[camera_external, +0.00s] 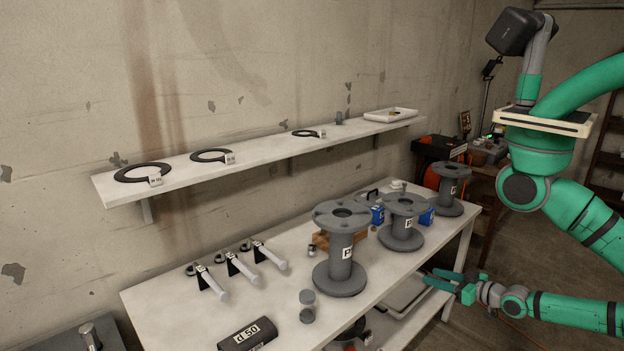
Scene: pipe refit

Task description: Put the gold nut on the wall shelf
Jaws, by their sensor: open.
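The wall shelf (260,156) is a long white board on brackets along the concrete wall, above the white workbench. I cannot make out a gold nut in this view; it may be hidden or too small to tell. My gripper (433,278) has teal fingers spread apart, with nothing seen between them. It is at the right side of the workbench (190,313), near its front edge and below the wall shelf.
The shelf holds black rings (142,173) with tags, a small grey piece (339,118) and a white tray (408,111). Another tray (405,297) sits below the bench top.

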